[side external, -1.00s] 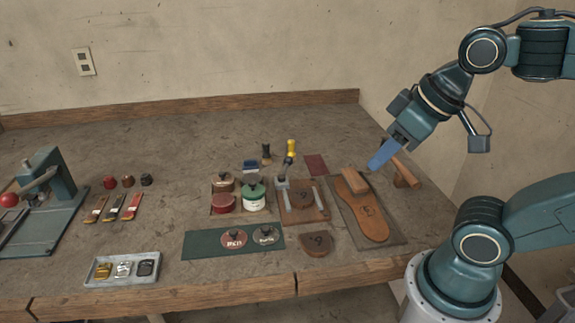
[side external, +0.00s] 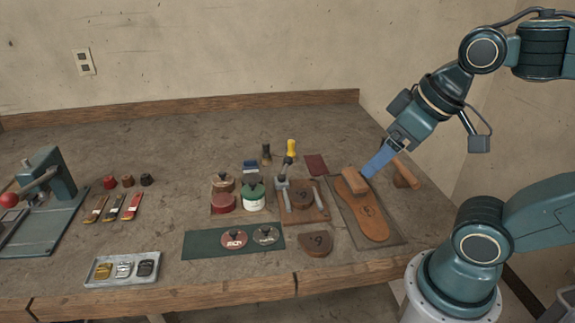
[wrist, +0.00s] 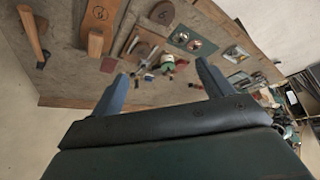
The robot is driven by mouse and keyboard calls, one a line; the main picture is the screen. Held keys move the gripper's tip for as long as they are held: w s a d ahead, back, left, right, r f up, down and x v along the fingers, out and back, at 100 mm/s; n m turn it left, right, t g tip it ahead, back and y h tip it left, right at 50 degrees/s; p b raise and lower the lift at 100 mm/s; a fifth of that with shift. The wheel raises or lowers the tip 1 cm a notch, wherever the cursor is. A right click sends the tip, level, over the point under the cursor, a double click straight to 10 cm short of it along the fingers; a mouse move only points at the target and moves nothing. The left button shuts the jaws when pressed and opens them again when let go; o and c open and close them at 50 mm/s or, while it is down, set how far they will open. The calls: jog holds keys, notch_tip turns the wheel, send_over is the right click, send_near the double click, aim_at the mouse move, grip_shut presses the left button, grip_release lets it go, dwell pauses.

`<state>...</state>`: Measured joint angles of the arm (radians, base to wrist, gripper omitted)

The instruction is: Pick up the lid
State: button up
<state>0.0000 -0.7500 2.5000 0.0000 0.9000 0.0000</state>
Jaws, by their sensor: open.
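Two round lids with dark knobs lie on a green mat (side external: 200,246): a red lid (side external: 234,239) and a grey-green lid (side external: 266,235). The mat (wrist: 180,38) and its discs also show small in the wrist view. Behind the mat stand a red pot (side external: 223,203), a white jar with a green top (side external: 253,199) and a pot with a brown top (side external: 222,183). My gripper (side external: 371,172) is open and empty, well right of the lids, over the shoe-sole board. Both fingers show spread apart in the wrist view (wrist: 160,80).
A sole (side external: 368,222) and a wooden block (side external: 354,180) lie below my gripper; contact is unclear. A wooden-handled tool (side external: 403,172) is to the right. A board with tools (side external: 320,210) stands between my gripper and the pots. A metal tray (side external: 97,276) is front left.

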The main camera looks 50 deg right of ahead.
jog(key=shift+w, duration=0.1)
jog(key=w+a+f+m+g, duration=0.1)
jog(key=w+f+m+g, duration=0.1)
jog(key=w+m, duration=0.4)
jog(key=w+a+f+m+g+y, duration=0.1)
jog(key=w+f+m, duration=0.4)
jog(key=w, duration=0.3)
jog(key=w+a+f+m+g, duration=0.2)
jog(key=w+f+m, duration=0.2)
jog(key=w+m, duration=0.3)
jog(key=shift+w+g+y, duration=0.2)
jog(key=shift+g+y, duration=0.1)
jog(key=shift+y, duration=0.1)
send_over(266, 227)
jog(key=shift+s+d+f, duration=0.1)
jog(key=shift+d+f, duration=0.1)
jog(key=shift+f, duration=1.95)
jog(key=shift+s+d+f, duration=0.1)
jog(key=shift+d+f, duration=0.1)
jog(key=shift+f, duration=1.95)
jog(key=shift+w+a+f, duration=0.1)
jog(key=shift+a+f, duration=0.1)
jog(key=shift+f, duration=1.1)
jog(key=shift+w+a+f, duration=0.1)
jog(key=shift+a+f, duration=0.05)
jog(key=shift+f, duration=1.1)
